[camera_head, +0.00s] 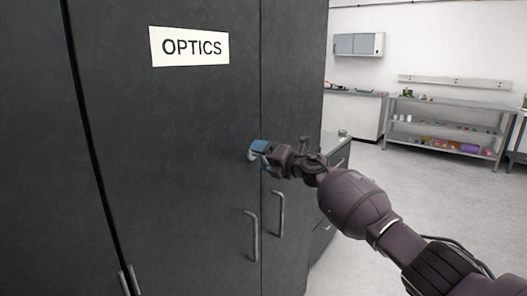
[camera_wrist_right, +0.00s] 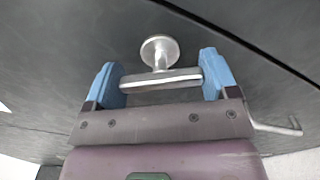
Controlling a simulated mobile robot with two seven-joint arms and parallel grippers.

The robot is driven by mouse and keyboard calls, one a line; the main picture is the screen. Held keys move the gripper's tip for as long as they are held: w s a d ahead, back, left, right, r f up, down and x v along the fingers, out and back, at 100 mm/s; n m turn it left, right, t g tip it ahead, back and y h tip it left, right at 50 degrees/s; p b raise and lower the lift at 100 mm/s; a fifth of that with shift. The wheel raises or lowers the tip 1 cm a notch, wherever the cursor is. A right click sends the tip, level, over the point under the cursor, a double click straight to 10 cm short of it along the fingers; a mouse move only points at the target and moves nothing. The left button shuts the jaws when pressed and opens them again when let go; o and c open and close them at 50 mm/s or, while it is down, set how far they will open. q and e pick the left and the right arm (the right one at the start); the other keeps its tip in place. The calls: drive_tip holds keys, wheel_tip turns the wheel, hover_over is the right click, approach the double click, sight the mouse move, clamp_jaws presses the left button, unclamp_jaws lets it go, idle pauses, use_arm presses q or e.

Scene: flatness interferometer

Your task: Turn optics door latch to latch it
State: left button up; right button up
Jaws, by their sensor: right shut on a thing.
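The dark grey optics door (camera_head: 165,150) carries a white OPTICS sign (camera_head: 189,47) and appears closed. The latch (camera_wrist_right: 160,79) is a silver bar on a round metal base, seen in the right wrist view. My right gripper (camera_head: 258,150) is at the door's right edge, by the seam. Its blue fingers are closed on the two ends of the latch bar, as the right wrist view (camera_wrist_right: 161,68) shows. In the head view the gripper hides the latch, so its angle on the door cannot be told there. My left gripper is out of view.
A vertical pull handle (camera_head: 252,236) is on the optics door below my gripper, with another handle (camera_head: 279,213) on the neighbouring door. A grey cabinet (camera_head: 336,150) stands just behind to the right. A shelf bench (camera_head: 445,128) is farther back, with open floor before it.

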drive_tip(key=shift+r+m+p, duration=0.2)
drive_tip(key=shift+m+p, duration=0.35)
drive_tip(key=shift+m, duration=0.35)
drive_tip(key=shift+m+p, duration=0.45)
drive_tip(key=shift+m, duration=0.35)
drive_tip(key=shift+f+m+p, duration=0.1)
drive_tip(key=shift+m+p, duration=0.25)
drive_tip(key=shift+m, duration=0.25)
drive_tip(key=shift+f+m+p, duration=0.1)
drive_tip(key=shift+m+p, duration=0.25)
drive_tip(key=shift+m, duration=0.45)
drive_tip(key=o, duration=0.8)
drive_tip(key=shift+a, duration=0.1)
